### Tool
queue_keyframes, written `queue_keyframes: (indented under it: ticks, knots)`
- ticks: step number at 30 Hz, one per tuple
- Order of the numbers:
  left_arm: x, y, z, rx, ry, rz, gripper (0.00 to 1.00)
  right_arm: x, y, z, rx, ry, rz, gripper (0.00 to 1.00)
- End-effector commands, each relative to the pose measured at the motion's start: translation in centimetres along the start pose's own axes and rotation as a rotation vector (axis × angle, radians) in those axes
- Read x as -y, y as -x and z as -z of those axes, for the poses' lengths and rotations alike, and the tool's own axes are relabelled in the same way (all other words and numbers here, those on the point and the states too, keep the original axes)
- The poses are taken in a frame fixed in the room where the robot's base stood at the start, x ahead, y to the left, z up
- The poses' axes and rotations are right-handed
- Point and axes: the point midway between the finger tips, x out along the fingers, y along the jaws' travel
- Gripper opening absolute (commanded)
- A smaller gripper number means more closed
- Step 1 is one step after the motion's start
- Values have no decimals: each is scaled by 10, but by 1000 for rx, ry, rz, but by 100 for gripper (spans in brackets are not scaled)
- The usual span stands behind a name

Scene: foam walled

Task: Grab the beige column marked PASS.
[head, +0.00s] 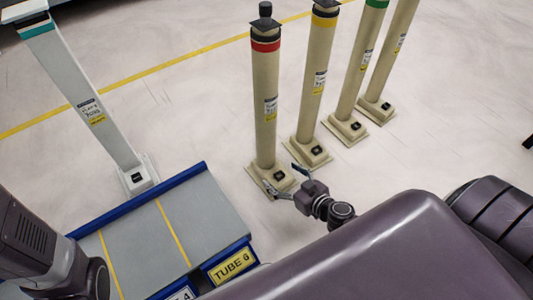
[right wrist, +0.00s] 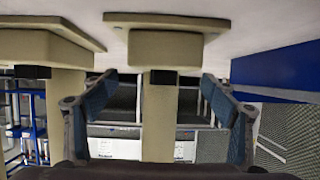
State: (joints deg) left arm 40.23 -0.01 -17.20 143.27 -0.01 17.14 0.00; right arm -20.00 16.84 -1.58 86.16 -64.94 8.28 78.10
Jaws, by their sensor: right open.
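Several beige columns stand upright on square bases in a row. The nearest column (head: 266,110) has a red band and a black knob on top. Each has a label with a yellow strip; I cannot read PASS on any. My right gripper (head: 283,178) is open, low beside the red-banded column's base. In the right wrist view, which appears upside down, a beige column (right wrist: 160,120) shows between the spread fingers (right wrist: 158,105). My left gripper is out of view.
A pale grey column (head: 85,100) with a teal band stands at the left. A grey bench (head: 140,240) with blue edges, yellow lines and a TUBE 6 label (head: 231,264) is at the lower left. The floor behind the columns is clear, crossed by a yellow line.

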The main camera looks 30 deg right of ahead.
Motion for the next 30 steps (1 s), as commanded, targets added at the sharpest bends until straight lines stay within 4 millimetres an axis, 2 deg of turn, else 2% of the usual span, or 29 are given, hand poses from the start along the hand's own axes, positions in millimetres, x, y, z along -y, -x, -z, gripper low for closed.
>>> queue_keyframes:
  ticks: [12, 15, 25, 30]
  knots:
    - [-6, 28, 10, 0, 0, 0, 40, 2, -54, -4, -5, 5, 2, 78]
    - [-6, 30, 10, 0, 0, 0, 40, 3, -66, -2, -4, 2, 3, 78]
    - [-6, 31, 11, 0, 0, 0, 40, 3, -72, 0, -3, 1, 2, 78]
    - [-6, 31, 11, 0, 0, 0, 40, 3, -72, 0, -3, 1, 3, 61]
